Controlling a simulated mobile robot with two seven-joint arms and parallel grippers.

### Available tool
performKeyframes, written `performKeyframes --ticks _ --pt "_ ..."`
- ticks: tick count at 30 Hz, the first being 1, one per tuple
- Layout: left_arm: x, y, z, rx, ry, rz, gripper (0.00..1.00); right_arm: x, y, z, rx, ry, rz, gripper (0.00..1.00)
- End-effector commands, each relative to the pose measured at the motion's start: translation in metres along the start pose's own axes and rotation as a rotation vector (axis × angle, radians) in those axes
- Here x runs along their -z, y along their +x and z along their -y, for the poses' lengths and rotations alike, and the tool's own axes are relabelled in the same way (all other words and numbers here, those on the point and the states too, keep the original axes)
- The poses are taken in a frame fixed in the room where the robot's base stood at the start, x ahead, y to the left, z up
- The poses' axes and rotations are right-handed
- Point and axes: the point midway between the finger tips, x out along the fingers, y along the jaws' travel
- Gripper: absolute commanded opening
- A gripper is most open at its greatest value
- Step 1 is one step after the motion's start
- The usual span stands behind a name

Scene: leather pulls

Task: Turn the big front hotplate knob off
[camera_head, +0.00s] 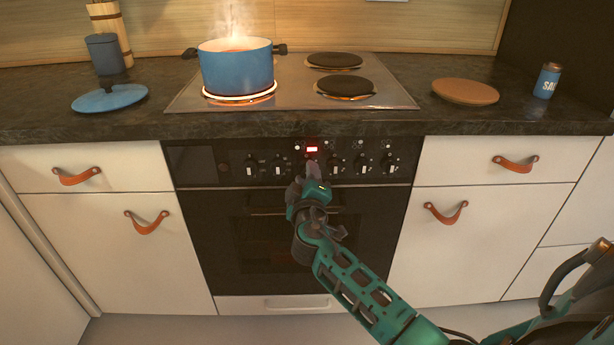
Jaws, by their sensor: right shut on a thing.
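A row of knobs with white marks runs along the black oven panel (225,161). My right gripper (311,170) reaches up to the middle of this row, just below a red lit display (312,149). It is shut on a knob there, which it mostly hides, so I cannot read the knob's setting. The front left hotplate (240,98) glows orange under a steaming blue pot (238,70). My left gripper is not in view.
The other hotplates (345,88) on the cooktop (295,95) are bare and dark. A blue lid (110,98) lies at left; a round wooden board (465,92) and a salt shaker (547,81) are at right. Drawers with leather pulls (515,162) flank the oven.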

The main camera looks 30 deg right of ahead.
Motion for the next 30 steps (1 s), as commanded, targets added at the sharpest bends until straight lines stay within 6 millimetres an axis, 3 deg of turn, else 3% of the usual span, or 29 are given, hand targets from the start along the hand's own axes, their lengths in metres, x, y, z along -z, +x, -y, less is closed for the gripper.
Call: performKeyframes --ticks 15,30 --pt "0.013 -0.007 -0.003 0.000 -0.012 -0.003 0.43 0.000 0.000 -0.001 0.000 -0.430 0.001 0.08" --pt "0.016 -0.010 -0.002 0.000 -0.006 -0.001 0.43 0.000 0.000 0.000 0.001 -0.580 0.001 0.08"
